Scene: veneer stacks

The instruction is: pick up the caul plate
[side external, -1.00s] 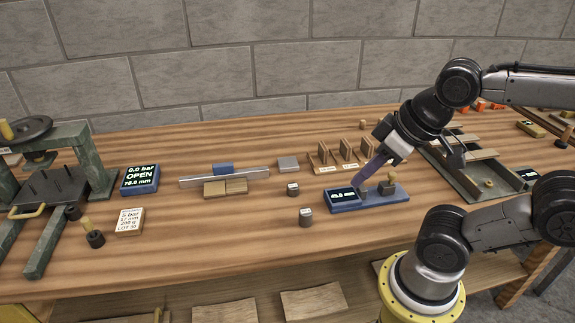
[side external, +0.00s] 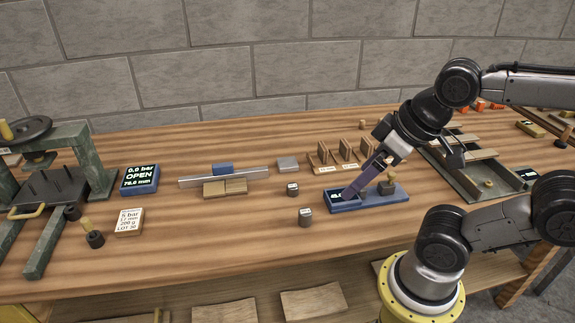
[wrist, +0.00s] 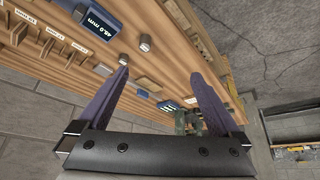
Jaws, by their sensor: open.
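Two small dark cylinders (side external: 305,217) (side external: 292,189) stand left of the gripper. A wooden rack with upright pieces (side external: 324,167) is close behind. A metal straightedge (side external: 196,181) with a blue block lies further left, before the blue display (side external: 139,179) and green press (side external: 92,160).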

